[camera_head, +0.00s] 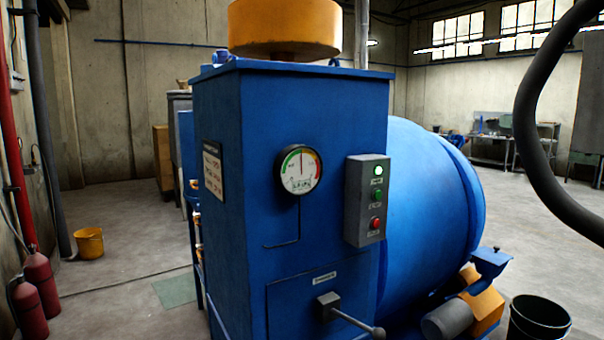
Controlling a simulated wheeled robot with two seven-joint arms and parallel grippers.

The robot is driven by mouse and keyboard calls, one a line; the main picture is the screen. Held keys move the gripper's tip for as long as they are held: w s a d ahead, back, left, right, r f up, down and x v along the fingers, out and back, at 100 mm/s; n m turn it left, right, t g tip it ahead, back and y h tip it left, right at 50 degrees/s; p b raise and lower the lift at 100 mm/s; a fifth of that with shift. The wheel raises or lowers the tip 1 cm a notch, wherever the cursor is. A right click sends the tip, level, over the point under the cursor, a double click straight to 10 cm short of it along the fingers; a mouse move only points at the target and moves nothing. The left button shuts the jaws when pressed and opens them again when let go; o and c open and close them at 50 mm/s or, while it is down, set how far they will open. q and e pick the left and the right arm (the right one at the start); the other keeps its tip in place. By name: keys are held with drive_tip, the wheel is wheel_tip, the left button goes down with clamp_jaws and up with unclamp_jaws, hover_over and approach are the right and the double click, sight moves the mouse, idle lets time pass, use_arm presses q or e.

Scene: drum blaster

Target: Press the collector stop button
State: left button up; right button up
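A grey control box (367,200) is mounted on the front of a tall blue cabinet (255,130), near its right edge. The box carries a lit green-white lamp (378,170) at the top, a green button (377,196) in the middle and a red button (376,223) at the bottom. The small labels beside them are too small to read, so I cannot confirm which is marked collector stop. Neither of my grippers shows in the head view.
A round gauge (299,170) sits left of the box. A lever handle (350,315) sticks out low on the cabinet. A blue drum (430,210) stands behind right. A dark hose (530,120) hangs at right. A black bucket (538,322) and red extinguishers (38,285) stand on the floor.

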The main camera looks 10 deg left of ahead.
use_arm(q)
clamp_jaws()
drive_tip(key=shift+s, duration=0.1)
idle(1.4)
